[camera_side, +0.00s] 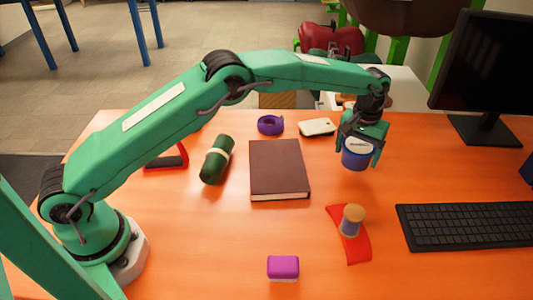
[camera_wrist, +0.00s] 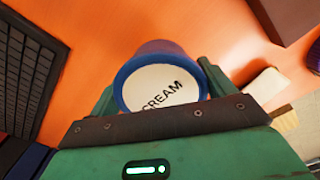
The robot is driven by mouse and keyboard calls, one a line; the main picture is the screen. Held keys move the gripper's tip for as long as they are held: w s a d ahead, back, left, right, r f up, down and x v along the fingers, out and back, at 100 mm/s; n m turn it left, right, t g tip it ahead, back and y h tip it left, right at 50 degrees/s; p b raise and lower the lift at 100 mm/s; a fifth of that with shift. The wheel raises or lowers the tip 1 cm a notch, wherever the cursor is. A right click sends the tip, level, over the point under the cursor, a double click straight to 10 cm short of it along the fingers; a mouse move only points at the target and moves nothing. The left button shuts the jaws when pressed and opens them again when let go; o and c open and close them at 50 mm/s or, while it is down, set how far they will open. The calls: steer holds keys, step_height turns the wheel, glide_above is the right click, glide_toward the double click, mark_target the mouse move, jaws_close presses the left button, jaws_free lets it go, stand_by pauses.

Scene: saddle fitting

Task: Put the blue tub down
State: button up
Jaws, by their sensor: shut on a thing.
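The blue tub (camera_side: 356,158) has a pale lid and hangs between the fingers of my gripper (camera_side: 359,150) in the side view. The gripper is shut on it and holds it above the orange desk (camera_side: 215,245), towards the back right. In the wrist view the blue tub (camera_wrist: 158,86) shows its white lid with the word "CREAM", between the two fingers of my gripper (camera_wrist: 155,100). The exact gap between the tub and the desk is hard to tell.
A brown book (camera_side: 278,168) lies left of the tub, with a white phone-like object (camera_side: 317,127) and purple tape roll (camera_side: 270,125) behind. A small jar (camera_side: 351,220) stands on a red piece (camera_side: 356,247) in front. A keyboard (camera_side: 465,227) lies right. A purple block (camera_side: 283,266) sits near the front.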

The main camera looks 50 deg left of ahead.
mark_target(358, 143)
steer(key=shift+w+a+f, duration=0.15)
steer(key=shift+w+a, duration=0.1)
steer(key=shift+w, duration=0.05)
steer(key=shift+f, duration=0.1)
steer(key=shift+f, duration=1.95)
steer(key=shift+f, duration=0.1)
steer(key=o, duration=1.1)
step_height(358, 143, up, 12)
steer(key=shift+r, duration=0.1)
